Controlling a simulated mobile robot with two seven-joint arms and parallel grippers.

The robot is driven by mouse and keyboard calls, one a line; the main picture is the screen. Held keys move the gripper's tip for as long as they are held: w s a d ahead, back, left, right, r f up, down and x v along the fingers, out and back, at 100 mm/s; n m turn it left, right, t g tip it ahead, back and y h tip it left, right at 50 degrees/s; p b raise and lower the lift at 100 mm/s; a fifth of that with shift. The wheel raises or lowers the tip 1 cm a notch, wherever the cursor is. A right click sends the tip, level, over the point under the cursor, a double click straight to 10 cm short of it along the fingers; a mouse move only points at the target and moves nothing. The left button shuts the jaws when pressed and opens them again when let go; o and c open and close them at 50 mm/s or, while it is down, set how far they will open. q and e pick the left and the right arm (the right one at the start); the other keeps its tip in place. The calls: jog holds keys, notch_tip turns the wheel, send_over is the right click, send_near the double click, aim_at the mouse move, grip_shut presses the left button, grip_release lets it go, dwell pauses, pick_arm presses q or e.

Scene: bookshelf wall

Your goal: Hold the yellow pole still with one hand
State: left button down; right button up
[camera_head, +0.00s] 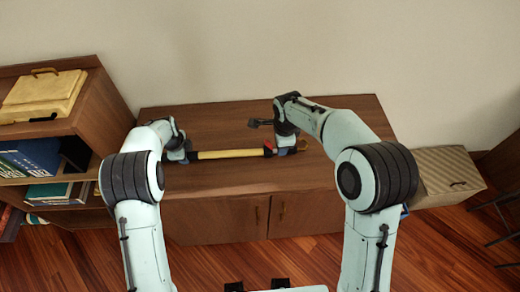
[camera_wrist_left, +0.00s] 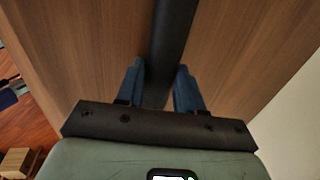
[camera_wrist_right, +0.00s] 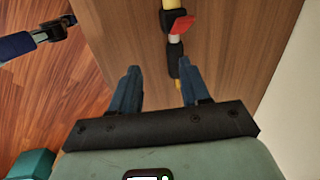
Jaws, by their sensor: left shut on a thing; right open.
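The yellow pole (camera_head: 230,154) lies roughly level across the top of the low wooden cabinet (camera_head: 225,117), with dark sections toward both ends. My left gripper (camera_head: 180,154) is at its left end. In the left wrist view, the blue fingers are shut on a black section of the pole (camera_wrist_left: 174,35). My right gripper (camera_head: 288,147) is near the right end, open. In the right wrist view, the pole (camera_wrist_right: 174,18) shows yellow, black, red and white parts beyond the right-hand finger; contact cannot be told. The arm and gripper partly hide the right end.
A bookshelf (camera_head: 98,110) at the left holds a yellow case (camera_head: 42,97) and books (camera_head: 35,158). A woven box (camera_head: 446,174) stands right of the cabinet. The wall is close behind. The cabinet top behind the pole is mostly clear.

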jog(key=shift+m, duration=0.4)
jog(key=w+d+f, duration=0.1)
jog(key=f, duration=0.2)
jog(key=w+d+f, duration=0.1)
jog(key=f, duration=0.2)
jog(key=w+d+f, duration=0.1)
jog(key=w+f, duration=0.1)
jog(key=f, duration=0.1)
jog(key=shift+f, duration=0.35)
grip_shut()
